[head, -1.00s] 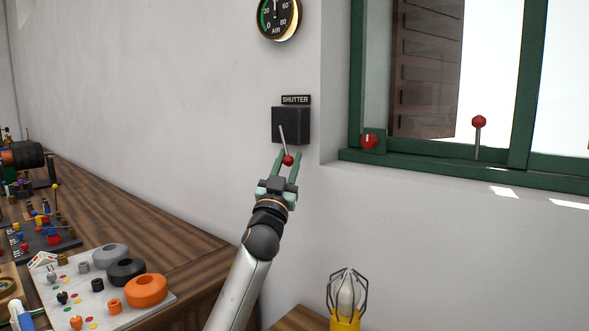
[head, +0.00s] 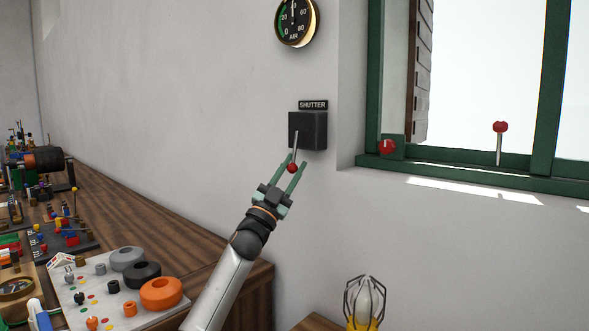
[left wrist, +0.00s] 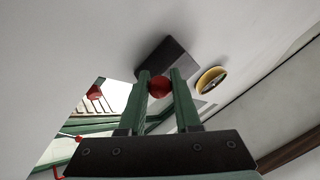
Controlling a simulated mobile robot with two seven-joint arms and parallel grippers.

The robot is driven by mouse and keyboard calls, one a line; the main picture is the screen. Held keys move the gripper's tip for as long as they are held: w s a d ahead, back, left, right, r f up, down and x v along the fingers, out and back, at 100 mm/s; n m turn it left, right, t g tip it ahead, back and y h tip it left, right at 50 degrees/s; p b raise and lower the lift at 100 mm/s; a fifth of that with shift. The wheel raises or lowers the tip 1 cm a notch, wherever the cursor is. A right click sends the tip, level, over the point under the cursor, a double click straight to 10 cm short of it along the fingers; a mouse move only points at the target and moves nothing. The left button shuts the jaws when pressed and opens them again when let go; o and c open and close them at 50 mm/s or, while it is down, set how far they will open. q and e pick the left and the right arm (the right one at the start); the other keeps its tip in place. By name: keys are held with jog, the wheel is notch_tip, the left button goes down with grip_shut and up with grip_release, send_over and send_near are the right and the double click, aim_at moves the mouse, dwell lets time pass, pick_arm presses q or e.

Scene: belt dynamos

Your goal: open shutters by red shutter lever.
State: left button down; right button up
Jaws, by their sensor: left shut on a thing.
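The red shutter lever (head: 292,168) has a grey shaft and a red ball knob. It hangs down from the dark shutter box (head: 308,131) on the wall, under the SHUTTER label (head: 313,105). My left gripper (head: 291,172) is shut on the red knob, one green finger on each side. In the left wrist view the knob (left wrist: 160,87) sits between the fingertips, with the box (left wrist: 167,60) behind it. My right gripper is not in view.
The green window frame (head: 470,172) holds a red-topped lever (head: 500,128) and a red knob (head: 388,146). An AIR gauge (head: 297,20) hangs above the box. A wooden bench (head: 150,225) with a control panel (head: 75,297) is at left. A caged lamp (head: 365,300) stands below.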

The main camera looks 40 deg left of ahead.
pick_arm(q)
jog(key=shift+s+a+r+y, duration=0.1)
jog(key=shift+a+r+y, duration=0.15)
jog(key=shift+a+y, duration=0.05)
jog(key=c, duration=1)
grip_release()
jog(key=o, duration=0.3)
jog(key=shift+o, duration=0.5)
jog(key=shift+d+f, duration=0.1)
jog(key=shift+f, duration=0.05)
jog(key=shift+f, duration=0.1)
jog(key=shift+s+f, duration=0.2)
jog(key=shift+f, duration=0.05)
jog(key=b+v, duration=0.1)
jog(key=v, duration=1)
jog(key=shift+s+b, duration=0.4)
